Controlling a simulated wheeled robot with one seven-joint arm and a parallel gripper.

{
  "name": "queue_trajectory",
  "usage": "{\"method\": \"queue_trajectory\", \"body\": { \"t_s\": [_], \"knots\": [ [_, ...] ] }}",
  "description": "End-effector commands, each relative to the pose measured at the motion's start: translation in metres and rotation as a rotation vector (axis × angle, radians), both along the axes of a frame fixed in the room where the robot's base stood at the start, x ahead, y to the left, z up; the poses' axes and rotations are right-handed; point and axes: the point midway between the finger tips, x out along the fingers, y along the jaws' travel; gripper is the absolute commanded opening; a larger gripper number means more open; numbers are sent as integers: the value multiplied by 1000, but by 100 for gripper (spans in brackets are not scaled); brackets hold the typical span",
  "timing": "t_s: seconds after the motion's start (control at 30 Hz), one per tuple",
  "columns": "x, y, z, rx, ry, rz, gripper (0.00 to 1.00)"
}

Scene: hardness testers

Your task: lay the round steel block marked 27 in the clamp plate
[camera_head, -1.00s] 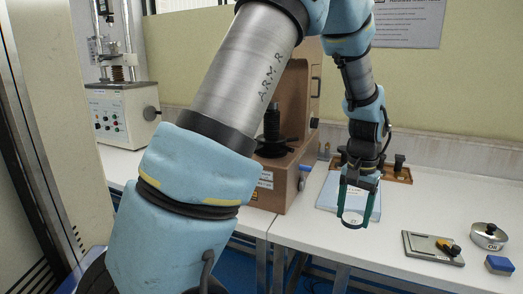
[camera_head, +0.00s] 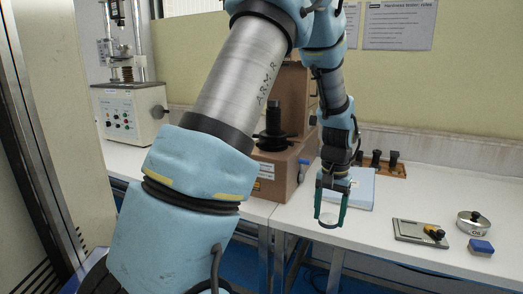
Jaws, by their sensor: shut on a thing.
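My gripper (camera_head: 330,211) has green fingers and points down over the front edge of the white table. It is shut on the round steel block (camera_head: 329,221), a pale disc held between the fingertips, clear of the tabletop. Its mark is too small to read now. The clamp plate (camera_head: 409,230) is a flat grey plate with a black-and-yellow clamp knob (camera_head: 434,232) at its right end. It lies on the table to the right of my gripper, apart from it, and no block shows on it.
A round metal tin (camera_head: 474,222) and a blue block (camera_head: 481,247) lie right of the plate. A blue-grey book or pad (camera_head: 359,190) and a wooden rack with black pieces (camera_head: 385,168) are behind my gripper. A brown tester (camera_head: 283,175) stands left.

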Motion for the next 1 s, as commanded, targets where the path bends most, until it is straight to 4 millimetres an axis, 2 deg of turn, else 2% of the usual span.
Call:
{"method": "queue_trajectory", "body": {
  "t_s": [0.17, 0.27, 0.4, 0.5, 0.63, 0.8, 1.0],
  "knots": [
    [25, 42, -17, 2, 1, 94, 0],
    [41, 76, -30, 2, 2, 168, 0],
    [61, 142, -54, 2, 3, 303, 0],
    [68, 187, -70, 1, 3, 394, 0],
    [71, 234, -87, 0, 3, 489, 0],
    [70, 271, -99, -2, 1, 562, 0],
    [68, 281, -103, -3, 0, 583, 0]
  ]
}}
